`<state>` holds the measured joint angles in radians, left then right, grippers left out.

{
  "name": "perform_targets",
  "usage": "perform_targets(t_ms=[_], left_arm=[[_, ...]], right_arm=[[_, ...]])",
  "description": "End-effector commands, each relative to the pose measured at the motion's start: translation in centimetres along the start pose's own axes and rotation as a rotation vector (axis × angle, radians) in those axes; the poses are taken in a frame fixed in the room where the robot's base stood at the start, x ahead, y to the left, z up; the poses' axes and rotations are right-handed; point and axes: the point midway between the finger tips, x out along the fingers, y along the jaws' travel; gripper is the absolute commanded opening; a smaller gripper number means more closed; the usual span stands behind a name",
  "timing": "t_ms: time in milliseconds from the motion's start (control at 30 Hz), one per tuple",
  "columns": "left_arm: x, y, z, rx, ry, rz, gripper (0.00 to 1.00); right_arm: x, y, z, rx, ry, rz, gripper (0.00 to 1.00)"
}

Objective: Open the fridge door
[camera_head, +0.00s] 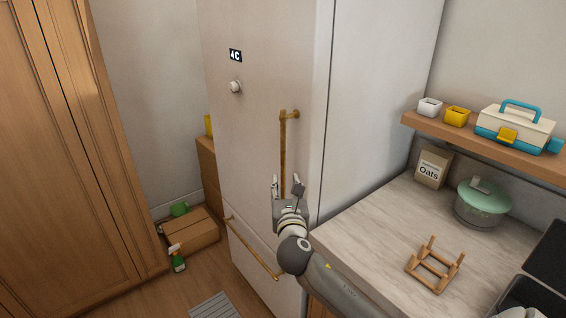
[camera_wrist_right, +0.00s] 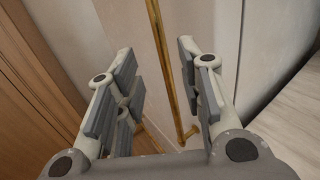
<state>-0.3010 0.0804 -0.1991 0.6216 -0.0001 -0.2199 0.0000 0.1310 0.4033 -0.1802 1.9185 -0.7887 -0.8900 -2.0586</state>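The fridge is tall and pale, and its upper door (camera_head: 255,70) looks shut. A long vertical brass handle (camera_head: 283,140) runs down the upper door near its right edge. A second brass handle (camera_head: 252,250) is on the lower front. My right gripper (camera_head: 288,187) is in front of the lower part of the upper handle, hiding its lower end in the head view. In the right wrist view, the gripper (camera_wrist_right: 156,55) is open, and the handle (camera_wrist_right: 162,50) shows between its fingers. I cannot tell whether they touch it. My left gripper is not in view.
A marble counter (camera_head: 375,225) stands right of the fridge, with a wooden rack (camera_head: 434,268), an oats bag (camera_head: 433,168) and a green-lidded pot (camera_head: 482,205). A cardboard box (camera_head: 192,232) and spray bottle (camera_head: 177,258) are on the floor at left, near a wooden cabinet (camera_head: 65,150).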

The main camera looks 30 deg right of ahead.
Motion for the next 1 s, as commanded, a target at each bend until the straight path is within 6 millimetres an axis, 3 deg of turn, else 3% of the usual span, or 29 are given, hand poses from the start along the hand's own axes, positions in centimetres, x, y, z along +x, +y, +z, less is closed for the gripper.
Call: perform_targets(t_ms=[167,700,1000], left_arm=[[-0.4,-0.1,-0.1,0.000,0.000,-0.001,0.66],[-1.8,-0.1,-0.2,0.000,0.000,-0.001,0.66],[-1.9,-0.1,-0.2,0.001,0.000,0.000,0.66]], right_arm=[[1.3,-0.1,0.5,-0.011,-0.007,-0.003,0.35],[9.4,-0.1,0.4,-0.007,-0.005,-0.002,0.35],[10.7,0.0,0.3,-0.006,-0.004,0.000,0.35]])
